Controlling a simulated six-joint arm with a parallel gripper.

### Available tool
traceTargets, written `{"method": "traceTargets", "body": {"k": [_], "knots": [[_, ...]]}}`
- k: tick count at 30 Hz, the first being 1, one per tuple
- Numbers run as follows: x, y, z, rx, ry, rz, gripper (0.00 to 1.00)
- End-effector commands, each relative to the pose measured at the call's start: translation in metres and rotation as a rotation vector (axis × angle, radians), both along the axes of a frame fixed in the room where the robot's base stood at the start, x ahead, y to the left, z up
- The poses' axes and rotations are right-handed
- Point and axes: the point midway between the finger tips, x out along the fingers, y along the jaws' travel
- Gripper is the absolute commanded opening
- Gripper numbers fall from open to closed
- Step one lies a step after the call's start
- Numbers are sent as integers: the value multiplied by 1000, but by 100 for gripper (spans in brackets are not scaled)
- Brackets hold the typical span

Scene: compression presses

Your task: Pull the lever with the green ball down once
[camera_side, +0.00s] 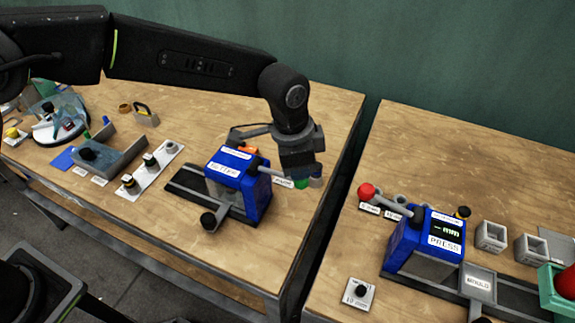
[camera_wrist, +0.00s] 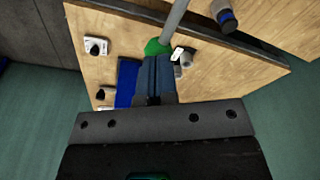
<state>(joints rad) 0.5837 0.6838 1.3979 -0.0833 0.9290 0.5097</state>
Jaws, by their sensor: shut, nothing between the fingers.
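The green ball (camera_side: 302,184) is on the end of a grey lever on the left blue press (camera_side: 256,194). In the side view it is just below my gripper (camera_side: 301,172), which hides part of it. In the wrist view the green ball (camera_wrist: 153,46) shows at the tips of my shut gripper (camera_wrist: 157,60), with the grey lever rod (camera_wrist: 176,18) running up from it. My fingers are shut with nothing between them and are over or against the ball; I cannot tell whether they touch it.
A second blue press (camera_side: 405,245) with a red ball (camera_side: 366,190) on its lever stands on the right table. A gap separates the two tables. A white strip with knobs (camera_side: 150,167) and a grey tray (camera_side: 118,158) lie left of the left press.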

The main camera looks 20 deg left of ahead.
Motion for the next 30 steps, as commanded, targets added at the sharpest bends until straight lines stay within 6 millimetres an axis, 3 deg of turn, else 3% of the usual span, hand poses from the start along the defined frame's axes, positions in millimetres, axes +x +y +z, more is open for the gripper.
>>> {"method": "traceTargets", "body": {"k": [30], "knots": [[0, 0, 70, -3, -4, 1, 0]]}}
